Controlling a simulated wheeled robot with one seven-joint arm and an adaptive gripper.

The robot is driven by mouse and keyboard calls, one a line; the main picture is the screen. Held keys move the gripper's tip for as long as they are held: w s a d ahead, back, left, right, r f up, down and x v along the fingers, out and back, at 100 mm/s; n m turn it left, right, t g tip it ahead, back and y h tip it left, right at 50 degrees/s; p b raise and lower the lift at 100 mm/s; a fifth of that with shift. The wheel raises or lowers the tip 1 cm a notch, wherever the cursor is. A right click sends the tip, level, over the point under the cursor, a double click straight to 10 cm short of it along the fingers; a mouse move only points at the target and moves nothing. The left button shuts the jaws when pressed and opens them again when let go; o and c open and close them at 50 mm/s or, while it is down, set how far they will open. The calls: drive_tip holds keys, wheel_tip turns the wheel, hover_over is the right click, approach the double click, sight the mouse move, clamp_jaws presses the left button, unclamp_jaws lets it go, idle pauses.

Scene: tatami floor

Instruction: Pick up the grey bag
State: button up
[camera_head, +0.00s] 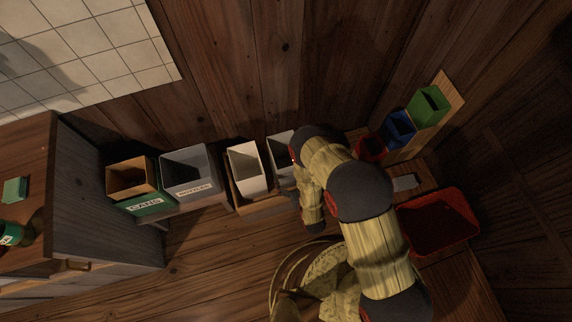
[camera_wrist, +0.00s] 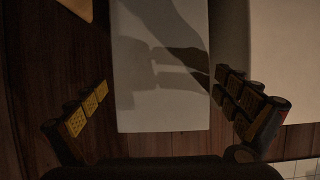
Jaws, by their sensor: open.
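My gripper (camera_wrist: 160,82) is open and empty in the wrist view, one finger on each side of a pale, flat panel (camera_wrist: 150,100). The gripper's shadow falls on this panel. I cannot tell the distance to it, or whether it belongs to the grey bag. In the head view, a light grey, open-topped thing (camera_head: 280,149), which may be the grey bag, stands right of a white bin (camera_head: 246,168), partly behind my arm.
Left of the white bin are a grey bottles bin (camera_head: 190,178) and a green cans bin (camera_head: 147,205). A red tub (camera_head: 438,222) lies right of my arm, with blue (camera_head: 399,130) and green (camera_head: 428,105) bins behind. A wicker basket (camera_head: 285,272) is in front. A wooden cabinet (camera_head: 100,205) stands left.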

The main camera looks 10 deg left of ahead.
drive_tip(key=b+x, duration=0.3)
drive_tip(key=x, duration=0.4)
drive_tip(key=shift+w+a, duration=0.35)
drive_tip(key=shift+w, duration=0.05)
drive_tip(key=shift+r, duration=0.15)
drive_tip(key=c, duration=0.3)
drive_tip(key=c, duration=0.6)
